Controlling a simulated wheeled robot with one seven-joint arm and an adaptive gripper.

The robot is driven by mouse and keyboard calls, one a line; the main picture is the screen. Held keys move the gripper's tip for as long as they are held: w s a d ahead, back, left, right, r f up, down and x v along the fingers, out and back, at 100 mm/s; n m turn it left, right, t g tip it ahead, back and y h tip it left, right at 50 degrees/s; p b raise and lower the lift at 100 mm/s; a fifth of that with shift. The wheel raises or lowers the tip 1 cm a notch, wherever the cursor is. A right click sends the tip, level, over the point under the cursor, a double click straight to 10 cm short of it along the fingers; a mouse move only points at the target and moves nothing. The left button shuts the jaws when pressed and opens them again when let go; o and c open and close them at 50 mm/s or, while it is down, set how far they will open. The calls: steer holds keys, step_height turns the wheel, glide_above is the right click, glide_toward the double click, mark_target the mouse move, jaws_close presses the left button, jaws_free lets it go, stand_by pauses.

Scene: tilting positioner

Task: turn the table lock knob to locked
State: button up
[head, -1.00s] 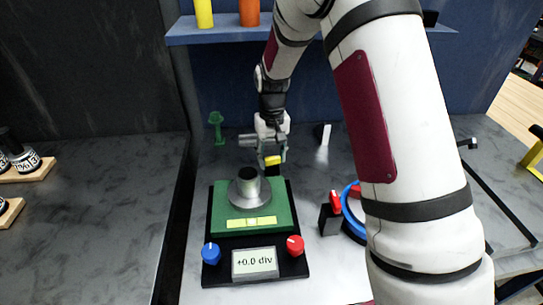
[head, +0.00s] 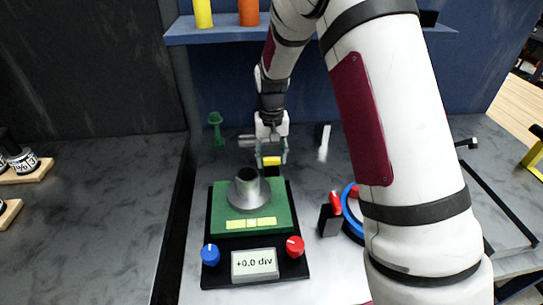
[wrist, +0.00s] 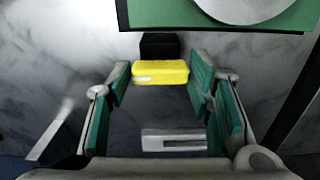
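A yellow bar-shaped knob (head: 271,161) stands at the back edge of the tilting positioner, on a black block (wrist: 159,46). It also shows in the wrist view (wrist: 160,72), lying crosswise between my fingers. My gripper (head: 271,156) reaches down over it from behind. In the wrist view my gripper (wrist: 160,82) is open, with green-padded fingers on either side of the knob. A gap shows on the left; the right finger is very close, and I cannot tell if it touches. The green table plate (head: 285,208) carries a grey flanged cylinder (head: 248,190). Any lock markings are not legible.
A blue knob (head: 210,255) and a red knob (head: 295,246) flank a display (head: 255,263) reading +0.0 div at the front. A blue ring (head: 349,212) and a black block with a red top (head: 331,217) stand to the right. A green stand (head: 216,130) is behind left.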

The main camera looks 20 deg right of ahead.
mark_target(272, 158)
steer(key=shift+o, duration=0.8)
step_height(272, 158, up, 12)
stand_by(0.3)
steer(key=s+r+t, duration=0.1)
steer(key=s+r, duration=0.7)
steer(key=s+r+n+t, duration=0.1)
steer(key=s+r+t, duration=0.1)
steer(key=s, duration=0.9)
steer(key=s+r+n+t, duration=0.1)
steer(key=s+r+t, duration=0.1)
steer(key=s, duration=0.9)
steer(key=shift+s+d, duration=0.15)
steer(key=shift+s, duration=0.15)
